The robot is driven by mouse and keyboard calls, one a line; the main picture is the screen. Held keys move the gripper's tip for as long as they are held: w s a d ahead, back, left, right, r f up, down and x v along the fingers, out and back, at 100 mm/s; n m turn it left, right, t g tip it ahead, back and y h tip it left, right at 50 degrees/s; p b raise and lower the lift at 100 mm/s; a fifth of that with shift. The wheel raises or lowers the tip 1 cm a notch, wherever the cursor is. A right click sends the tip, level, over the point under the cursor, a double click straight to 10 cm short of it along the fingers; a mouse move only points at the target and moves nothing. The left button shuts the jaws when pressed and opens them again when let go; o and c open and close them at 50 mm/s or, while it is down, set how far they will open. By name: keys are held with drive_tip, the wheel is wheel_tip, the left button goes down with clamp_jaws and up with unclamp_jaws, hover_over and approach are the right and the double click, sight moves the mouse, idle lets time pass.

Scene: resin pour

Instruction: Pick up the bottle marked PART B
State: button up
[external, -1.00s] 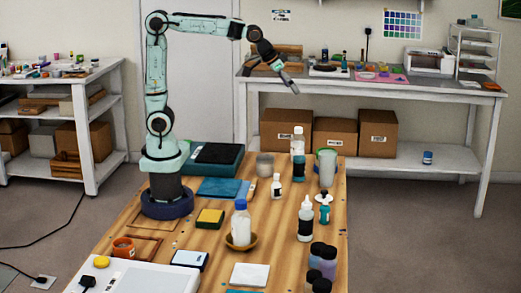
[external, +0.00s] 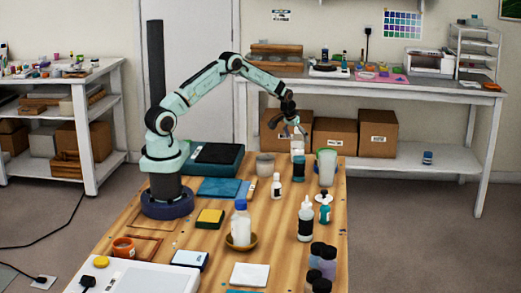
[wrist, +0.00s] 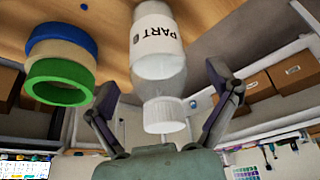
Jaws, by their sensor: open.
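A clear bottle with a white cap and a white label reading PART (wrist: 157,40) shows upside down in the wrist view; I cannot make out a letter after that word. Its cap end lies between the spread fingers of my gripper (wrist: 160,88), with gaps on both sides. In the external view my gripper (external: 292,130) is at the top of a bottle with a dark band (external: 298,170) at the back of the wooden table, and partly covers it. My gripper is open and holds nothing.
Stacked blue, tan and green rings (wrist: 62,68) are beside the bottle in the wrist view. A dark-labelled bottle (external: 305,222) and a blue-capped bottle (external: 241,225) stand nearer the front.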

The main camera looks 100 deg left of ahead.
drive_tip(key=shift+x, duration=0.8)
drive_tip(key=c, duration=1.3)
drive_tip(key=shift+r, duration=0.1)
